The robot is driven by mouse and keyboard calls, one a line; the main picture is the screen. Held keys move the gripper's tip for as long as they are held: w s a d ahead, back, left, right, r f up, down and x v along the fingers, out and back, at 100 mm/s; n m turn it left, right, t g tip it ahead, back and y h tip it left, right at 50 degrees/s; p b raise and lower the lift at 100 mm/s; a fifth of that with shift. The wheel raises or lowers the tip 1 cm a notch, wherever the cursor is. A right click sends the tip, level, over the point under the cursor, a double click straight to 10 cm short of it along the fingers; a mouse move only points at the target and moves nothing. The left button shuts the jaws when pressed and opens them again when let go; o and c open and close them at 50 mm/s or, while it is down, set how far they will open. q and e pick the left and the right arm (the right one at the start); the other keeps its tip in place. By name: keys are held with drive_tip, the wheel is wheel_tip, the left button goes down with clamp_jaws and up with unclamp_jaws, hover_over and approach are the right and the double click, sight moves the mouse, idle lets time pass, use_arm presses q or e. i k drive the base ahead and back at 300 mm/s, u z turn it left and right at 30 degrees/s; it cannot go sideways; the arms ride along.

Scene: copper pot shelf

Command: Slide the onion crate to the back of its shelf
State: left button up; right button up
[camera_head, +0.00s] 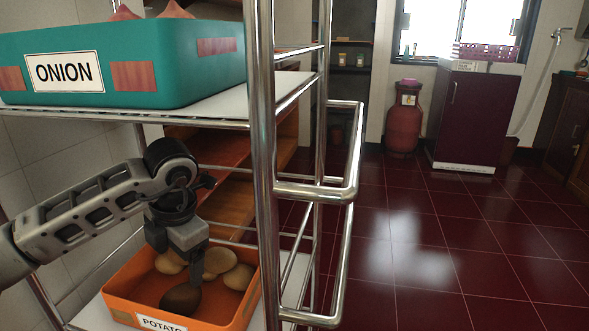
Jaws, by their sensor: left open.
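The onion crate (150,68) is teal, with a white ONION label on its front and reddish-brown patches. It stands on the upper white shelf (222,108) of a metal rack, at the upper left, close to the shelf's front edge. Tips of pinkish onions (174,9) show above its rim; its left end is cut off by the picture. My left gripper (192,278) is open, below the upper shelf, pointing down over the orange potato crate (118,290). It is apart from the onion crate. My right gripper is not in view.
A metal rack post (262,150) and side handle (352,190) stand right of the shelves. Beyond are a red gas cylinder (404,122), a dark cabinet (473,115) and clear tiled floor (430,235).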

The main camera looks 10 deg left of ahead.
sight(175, 59)
drive_tip(key=k, duration=1)
